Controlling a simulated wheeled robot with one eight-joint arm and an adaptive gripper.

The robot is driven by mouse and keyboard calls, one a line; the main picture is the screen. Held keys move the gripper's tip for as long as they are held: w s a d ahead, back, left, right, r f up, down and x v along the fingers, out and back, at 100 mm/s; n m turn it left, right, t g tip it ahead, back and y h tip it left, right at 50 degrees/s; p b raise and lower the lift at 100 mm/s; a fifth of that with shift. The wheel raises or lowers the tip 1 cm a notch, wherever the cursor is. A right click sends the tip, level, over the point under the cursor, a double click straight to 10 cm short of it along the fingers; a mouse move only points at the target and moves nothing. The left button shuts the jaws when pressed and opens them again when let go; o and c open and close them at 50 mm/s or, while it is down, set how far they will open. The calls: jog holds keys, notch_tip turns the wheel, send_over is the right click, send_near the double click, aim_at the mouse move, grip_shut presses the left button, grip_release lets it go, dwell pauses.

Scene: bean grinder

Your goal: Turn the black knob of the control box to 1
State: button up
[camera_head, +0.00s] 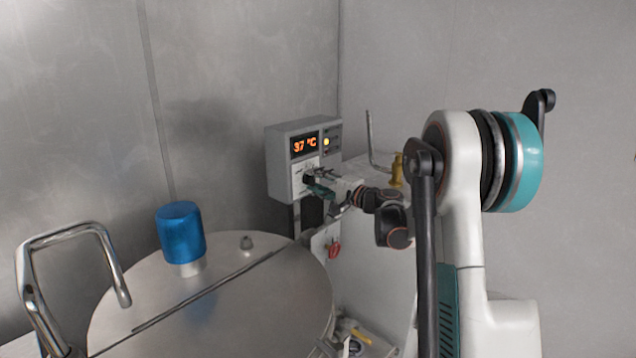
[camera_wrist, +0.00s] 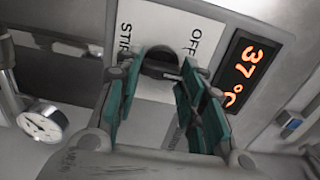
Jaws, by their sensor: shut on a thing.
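The control box (camera_head: 284,178) is a grey box on the back wall with an orange "37 °C" display (camera_head: 305,144). The display also shows in the wrist view (camera_wrist: 244,74), turned sideways. The black knob (camera_wrist: 160,62) sits on a white label plate (camera_wrist: 150,25) with "OFF" and partly hidden lettering. My gripper (camera_wrist: 165,72) has its green fingers on both sides of the knob and is shut on it. In the head view my gripper (camera_head: 315,188) reaches the box front from the right. The fingers hide much of the knob and the plate, and I cannot read a "1".
A round metal lid (camera_head: 250,300) with a blue cylinder (camera_head: 181,232) and a bent metal handle (camera_head: 70,235) lies at the lower left. A dial gauge (camera_wrist: 42,121) is left of the gripper in the wrist view. A red valve handle (camera_head: 334,249) is below the arm.

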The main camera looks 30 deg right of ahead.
dwell(0.4)
jog(key=o, duration=1.1)
jog(key=shift+s+d, duration=0.1)
jog(key=v, duration=1.1)
jog(key=shift+s+d, duration=0.1)
jog(key=shift+s, duration=0.3)
